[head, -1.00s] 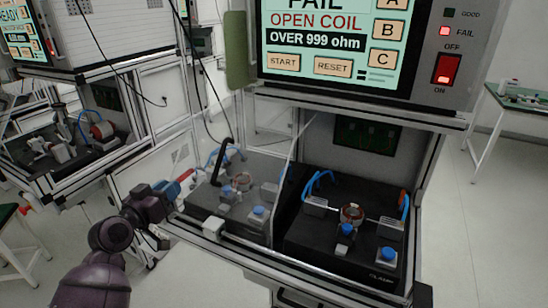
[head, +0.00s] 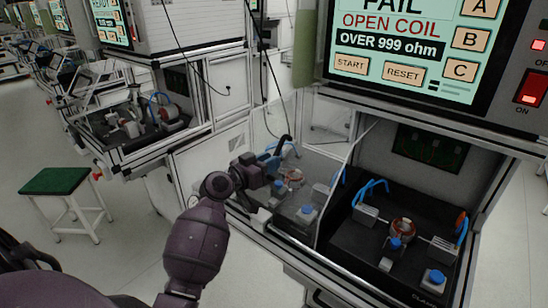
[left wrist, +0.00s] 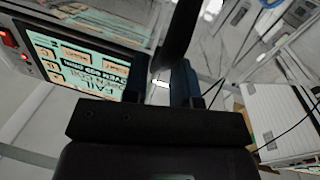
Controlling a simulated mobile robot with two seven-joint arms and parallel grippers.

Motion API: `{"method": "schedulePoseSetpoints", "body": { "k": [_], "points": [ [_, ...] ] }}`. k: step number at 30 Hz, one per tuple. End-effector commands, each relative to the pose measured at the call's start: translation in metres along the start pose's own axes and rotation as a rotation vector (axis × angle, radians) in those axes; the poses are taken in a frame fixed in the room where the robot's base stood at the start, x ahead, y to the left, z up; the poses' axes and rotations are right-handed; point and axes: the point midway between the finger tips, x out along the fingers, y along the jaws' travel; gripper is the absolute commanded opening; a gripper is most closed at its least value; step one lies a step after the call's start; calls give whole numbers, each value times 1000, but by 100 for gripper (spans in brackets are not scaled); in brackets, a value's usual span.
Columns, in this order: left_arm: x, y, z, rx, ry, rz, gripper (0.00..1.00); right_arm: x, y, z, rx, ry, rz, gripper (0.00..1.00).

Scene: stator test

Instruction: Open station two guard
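A clear guard panel (head: 322,170) stands at the left part of the test bench below the FAIL screen. A fixture with blue caps shows in or through it; I cannot tell whether it is a reflection. A black bent handle (head: 284,141) is at the panel's upper left. My left gripper (head: 273,163) is at the handle's lower end. In the left wrist view a black bar (left wrist: 180,35) rises beside the blue finger (left wrist: 185,84). My right gripper is not in view.
An uncovered fixture (head: 402,229) with a copper coil, blue caps and hoses sits in the right bay. The test screen (head: 405,45) hangs above. Another test station (head: 150,115) stands at left behind, and a green-topped stool (head: 55,181) stands on open floor.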

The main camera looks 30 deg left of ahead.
Motion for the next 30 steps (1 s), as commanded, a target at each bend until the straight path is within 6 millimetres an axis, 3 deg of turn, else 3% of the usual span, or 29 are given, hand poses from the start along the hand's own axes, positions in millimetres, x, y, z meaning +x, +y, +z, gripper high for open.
{"method": "schedulePoseSetpoints", "body": {
  "k": [6,16,21,30],
  "points": [
    [18,0,0,-1,-1,-1,26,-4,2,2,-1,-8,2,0],
    [21,0,0,1,-1,-1,26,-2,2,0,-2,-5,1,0],
    [21,0,0,0,-1,-1,2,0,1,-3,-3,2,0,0],
    [21,0,1,0,-1,0,0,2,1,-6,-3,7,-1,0]
  ]
}}
